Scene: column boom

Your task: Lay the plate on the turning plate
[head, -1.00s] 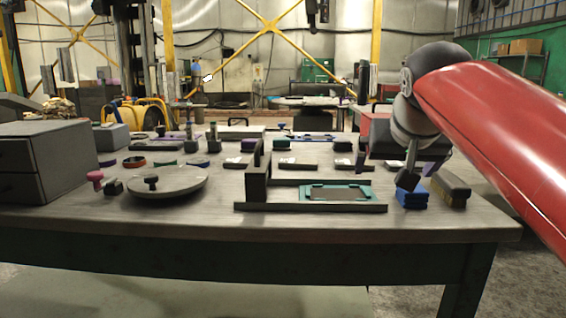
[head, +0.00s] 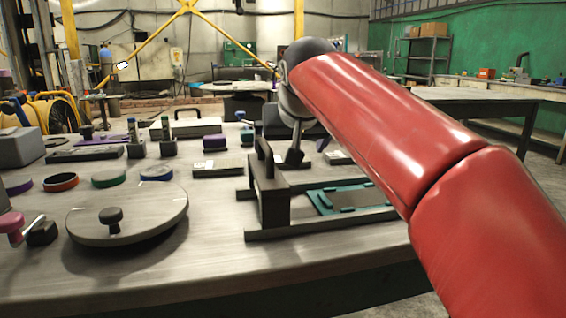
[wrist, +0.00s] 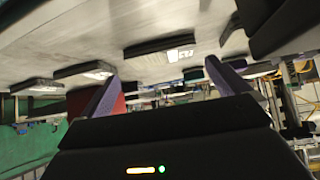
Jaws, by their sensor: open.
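The turning plate (head: 160,218) is a round grey disc with a dark knob, at the front left of the table in the head view. A flat teal plate (head: 322,201) lies in a dark frame with an upright end, right of the turning plate; my red arm covers part of it. I cannot tell for sure that this is the plate to be laid. My gripper shows in the wrist view (wrist: 163,74), its two purple-faced fingers wide apart with nothing between them. In the head view my gripper is partly hidden behind my arm, above the table beyond the frame.
Coloured rings (head: 109,178) and several dark blocks stand behind the turning plate. A dark block with a white label (wrist: 160,49) shows beyond my fingers in the wrist view. A pink knob (head: 12,222) is at the left. Bare tabletop (head: 205,255) lies along the front.

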